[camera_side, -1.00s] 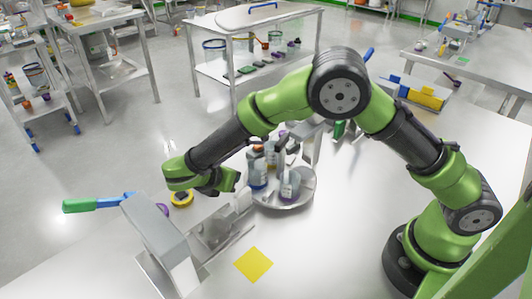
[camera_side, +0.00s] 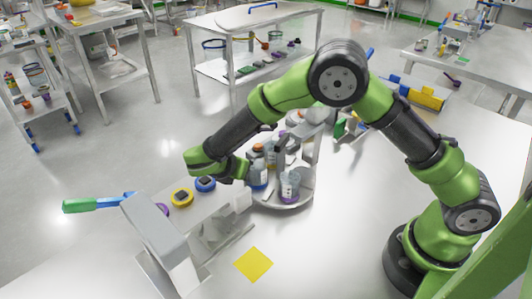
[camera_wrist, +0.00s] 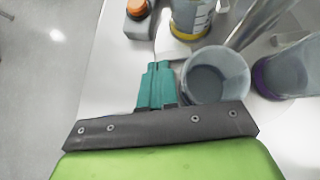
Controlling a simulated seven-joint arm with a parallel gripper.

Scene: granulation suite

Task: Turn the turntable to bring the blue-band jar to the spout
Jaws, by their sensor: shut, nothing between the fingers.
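The round metal turntable (camera_side: 283,204) carries several jars. The blue-band jar (camera_side: 258,180) is at its left side in the side view, and a purple-band jar (camera_side: 290,188) is at its front. My gripper (camera_wrist: 160,72) is shut and empty, its teal fingers beside an open grey jar (camera_wrist: 215,78) in the wrist view; I cannot tell whether they touch it. That jar's band is hidden there. A yellow-band jar (camera_wrist: 190,22) and the purple-band jar (camera_wrist: 285,72) also show. In the side view the hand is at the turntable's left rim. I cannot make out the spout for certain.
A grey post (camera_side: 313,150) stands at the turntable's right. Blue (camera_side: 205,184) and yellow (camera_side: 181,197) round lids lie left, near a grey housing (camera_side: 160,235). A yellow square (camera_side: 254,264) marks clear table in front.

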